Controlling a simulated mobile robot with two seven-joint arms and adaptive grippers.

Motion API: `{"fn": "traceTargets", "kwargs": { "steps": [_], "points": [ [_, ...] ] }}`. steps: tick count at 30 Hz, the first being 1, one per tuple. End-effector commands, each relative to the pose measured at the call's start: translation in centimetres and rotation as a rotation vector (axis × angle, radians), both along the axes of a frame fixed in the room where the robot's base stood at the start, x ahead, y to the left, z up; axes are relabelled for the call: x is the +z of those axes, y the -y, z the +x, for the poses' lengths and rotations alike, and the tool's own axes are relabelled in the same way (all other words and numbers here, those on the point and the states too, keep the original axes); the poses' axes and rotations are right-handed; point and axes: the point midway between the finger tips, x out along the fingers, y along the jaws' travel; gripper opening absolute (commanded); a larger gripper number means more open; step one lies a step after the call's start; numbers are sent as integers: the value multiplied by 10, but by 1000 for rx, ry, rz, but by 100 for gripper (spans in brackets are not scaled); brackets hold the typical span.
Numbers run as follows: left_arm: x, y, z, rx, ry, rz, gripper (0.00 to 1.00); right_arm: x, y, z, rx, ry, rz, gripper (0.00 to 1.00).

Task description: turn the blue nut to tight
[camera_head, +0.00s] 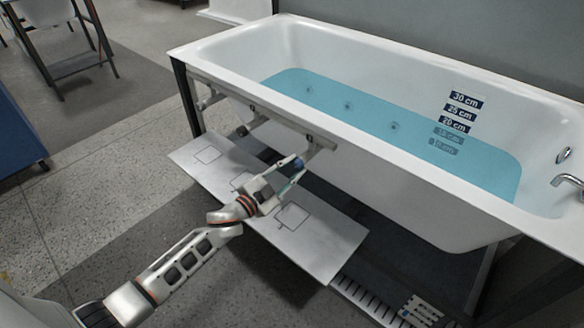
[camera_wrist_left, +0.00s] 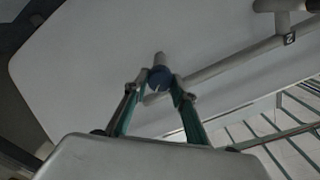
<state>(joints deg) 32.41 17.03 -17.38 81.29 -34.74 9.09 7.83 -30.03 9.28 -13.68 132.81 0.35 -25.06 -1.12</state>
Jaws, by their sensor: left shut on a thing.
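The blue nut (camera_wrist_left: 160,77) shows as a round blue piece between the fingertips in the left wrist view, with a short pale stub behind it. In the head view the nut (camera_head: 298,163) is a small blue spot beside the pipework under the tub's front rim. My left gripper (camera_head: 291,172) reaches up to it from the lower left. Its two green-sided fingers (camera_wrist_left: 160,85) are shut on the nut from both sides. Part of the nut is hidden by the fingertips. My right gripper is not in view.
The white bathtub (camera_head: 390,180), holding blue water, stands in a dark frame. A pipe (camera_wrist_left: 215,69) with a tag marked 2 runs close beside the nut. A light panel (camera_head: 330,245) lies below my left gripper. Open floor (camera_head: 90,180) lies to the left.

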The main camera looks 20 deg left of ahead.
Motion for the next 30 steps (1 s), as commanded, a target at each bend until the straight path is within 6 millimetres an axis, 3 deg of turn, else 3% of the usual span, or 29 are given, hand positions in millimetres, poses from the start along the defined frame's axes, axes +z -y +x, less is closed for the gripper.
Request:
{"fn": "traceTargets", "kwargs": {
  "steps": [15, 30],
  "points": [
    [-2, 0, -1, 0, 152, 423, 4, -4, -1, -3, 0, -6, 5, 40],
    [-2, 0, 0, 0, 217, 602, 4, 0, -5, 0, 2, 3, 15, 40]
  ]
}}
